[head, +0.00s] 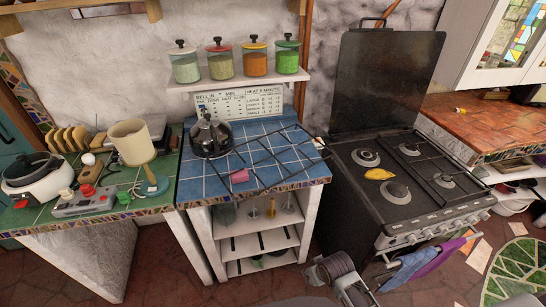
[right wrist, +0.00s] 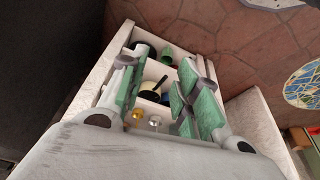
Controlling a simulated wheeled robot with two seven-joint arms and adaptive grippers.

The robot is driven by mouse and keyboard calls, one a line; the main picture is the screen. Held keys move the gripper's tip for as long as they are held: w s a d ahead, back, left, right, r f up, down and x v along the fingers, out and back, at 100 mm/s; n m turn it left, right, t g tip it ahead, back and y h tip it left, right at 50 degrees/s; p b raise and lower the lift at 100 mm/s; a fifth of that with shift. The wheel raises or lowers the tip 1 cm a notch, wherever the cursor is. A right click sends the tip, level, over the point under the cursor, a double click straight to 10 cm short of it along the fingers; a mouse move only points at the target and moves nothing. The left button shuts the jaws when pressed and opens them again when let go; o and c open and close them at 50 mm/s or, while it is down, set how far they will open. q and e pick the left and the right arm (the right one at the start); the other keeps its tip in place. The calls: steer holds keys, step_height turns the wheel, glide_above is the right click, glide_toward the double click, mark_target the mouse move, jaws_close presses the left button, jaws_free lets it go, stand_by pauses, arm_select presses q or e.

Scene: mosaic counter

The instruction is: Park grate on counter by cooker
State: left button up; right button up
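The black wire grate (head: 277,156) lies on the blue-tiled counter (head: 205,186), with its right end at the counter edge beside the cooker (head: 395,205). The cooker's left burners are bare; another grate (head: 445,172) covers its right side. My right gripper (head: 345,285) is low in front of the gap between counter and cooker, apart from the grate. In the right wrist view its green-padded fingers (right wrist: 165,88) are spread, with nothing held between them and shelves beyond. My left gripper is not in view.
A metal kettle (head: 210,137) stands at the counter's back left, and a pink item (head: 239,176) lies by the grate. A yellow object (head: 379,174) lies on the cooker top. The cooker's raised lid (head: 385,80) stands behind. Cloths (head: 410,268) hang at its front.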

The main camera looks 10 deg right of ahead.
steer(key=w+d+r+n+t+y, duration=0.2)
steer(key=w+r+t+y, duration=0.3)
steer(key=w+r, duration=2.1)
steer(key=t, duration=0.3)
steer(key=shift+d+t, duration=0.3)
steer(key=shift+w, duration=0.1)
steer(key=shift+x, duration=3.75)
steer(key=shift+w+a+f+p, duration=0.25)
steer(key=shift+w+p, duration=0.05)
steer(key=shift+w, duration=0.1)
